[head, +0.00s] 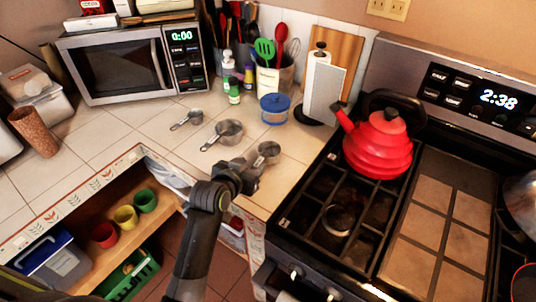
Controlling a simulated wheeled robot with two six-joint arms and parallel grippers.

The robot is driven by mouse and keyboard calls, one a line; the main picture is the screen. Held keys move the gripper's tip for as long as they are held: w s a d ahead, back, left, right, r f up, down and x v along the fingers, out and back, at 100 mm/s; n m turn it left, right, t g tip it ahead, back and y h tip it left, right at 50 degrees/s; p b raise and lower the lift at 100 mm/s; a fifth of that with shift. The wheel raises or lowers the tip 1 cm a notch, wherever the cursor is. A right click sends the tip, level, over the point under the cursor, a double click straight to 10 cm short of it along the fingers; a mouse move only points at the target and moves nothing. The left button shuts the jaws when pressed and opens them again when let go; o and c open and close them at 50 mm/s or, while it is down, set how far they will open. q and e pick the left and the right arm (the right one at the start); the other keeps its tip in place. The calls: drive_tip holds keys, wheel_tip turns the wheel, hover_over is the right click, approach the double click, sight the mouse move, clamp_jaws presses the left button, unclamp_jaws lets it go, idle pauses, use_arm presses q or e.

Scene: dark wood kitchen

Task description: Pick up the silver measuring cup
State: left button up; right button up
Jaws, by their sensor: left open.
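Silver measuring cups lie in a diagonal row on the tiled counter. The small measuring cup (195,116) is at the back left, a larger measuring cup (229,131) is in the middle, and another measuring cup (268,151) is nearest the stove. My left gripper (249,169) is open at the counter's front edge, just in front of the nearest cup. It partly hides that cup's handle, and I cannot tell whether it touches it. My right gripper is out of view.
The red kettle (378,145) stands on the stove at the right. The microwave (130,65) is at the back left. Open shelves below the counter hold colored cups.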

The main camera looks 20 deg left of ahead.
sight(262, 157)
use_arm(q)
drive_tip(key=shift+p+x, duration=0.35)
drive_tip(key=shift+x, duration=0.7)
drive_tip(key=shift+p+x, duration=0.3)
drive_tip(key=shift+x, duration=1.6)
drive_tip(key=shift+d, duration=0.15)
drive_tip(key=shift+c, duration=0.2)
clamp_jaws()
drive_tip(key=shift+r, duration=0.1)
